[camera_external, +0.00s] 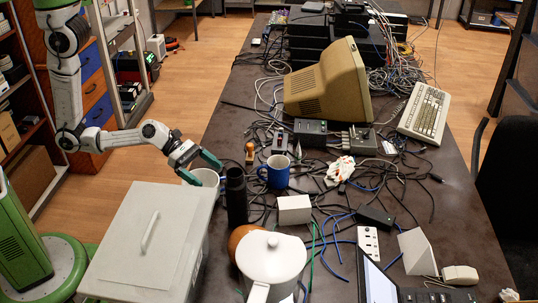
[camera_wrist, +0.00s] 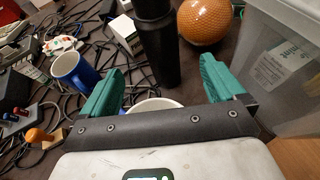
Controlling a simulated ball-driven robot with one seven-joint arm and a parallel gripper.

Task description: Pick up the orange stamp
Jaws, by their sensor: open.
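The orange stamp (camera_external: 250,151) stands on the dark table in the external view, left of a small grey device and behind the blue mug. In the wrist view the stamp (camera_wrist: 38,135) is at the lower left, with its rounded orange handle and wooden base visible. My gripper (camera_external: 203,168) is left of the stamp in the external view, above the table's left edge and over a white cup. In the wrist view my gripper (camera_wrist: 162,75) has its green fingers wide apart with nothing held between them. The stamp lies outside the fingers, to their left.
The blue mug (camera_external: 274,172), white cup (camera_external: 208,177) and tall black bottle (camera_external: 236,200) stand near my gripper. An orange ball (camera_wrist: 205,20) and a lidded grey bin (camera_external: 150,250) are closer to the camera. Cables cover much of the table around the stamp.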

